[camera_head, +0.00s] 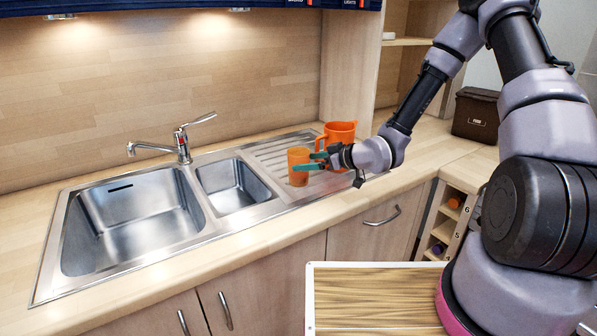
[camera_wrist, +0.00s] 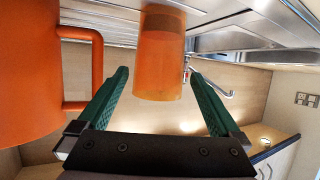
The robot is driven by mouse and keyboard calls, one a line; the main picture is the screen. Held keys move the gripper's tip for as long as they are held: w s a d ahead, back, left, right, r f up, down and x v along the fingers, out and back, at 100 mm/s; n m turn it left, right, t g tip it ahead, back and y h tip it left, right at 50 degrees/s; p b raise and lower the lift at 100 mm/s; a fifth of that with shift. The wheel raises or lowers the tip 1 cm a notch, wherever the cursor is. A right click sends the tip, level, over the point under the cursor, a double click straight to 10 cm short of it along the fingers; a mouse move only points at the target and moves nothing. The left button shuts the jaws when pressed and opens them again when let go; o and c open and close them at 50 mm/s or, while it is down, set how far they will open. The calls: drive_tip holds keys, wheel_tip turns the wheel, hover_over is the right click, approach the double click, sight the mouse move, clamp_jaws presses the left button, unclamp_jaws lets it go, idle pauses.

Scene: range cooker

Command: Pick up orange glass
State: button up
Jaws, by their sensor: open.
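The orange glass (camera_head: 298,168) stands upright on the ribbed drainer of the steel sink. It also shows in the wrist view (camera_wrist: 159,55), upside down in that picture and centred between the finger tips. My gripper (camera_head: 312,161) is open, with green fingers pointing left at the glass. In the wrist view the fingers (camera_wrist: 158,85) lie on either side of the glass, with a gap on each side. In the head view one finger overlaps the glass's right side. I cannot tell how deep the glass sits between the fingers.
An orange mug (camera_head: 340,132) with a handle stands just behind the glass, close to my gripper; it fills the left of the wrist view (camera_wrist: 28,75). The sink basins (camera_head: 133,220) and tap (camera_head: 182,146) are to the left. A dark box (camera_head: 476,115) stands on the right counter.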

sight(291, 160)
drive_tip(key=shift+x, duration=0.95)
drive_tip(key=x, duration=0.4)
drive_tip(key=shift+w+a+r, duration=0.2)
drive_tip(key=shift+r, duration=0.15)
drive_tip(key=shift+w+a+f, duration=0.2)
drive_tip(key=shift+w+a, duration=0.1)
drive_tip(key=shift+a, duration=0.1)
drive_tip(key=c, duration=1.4)
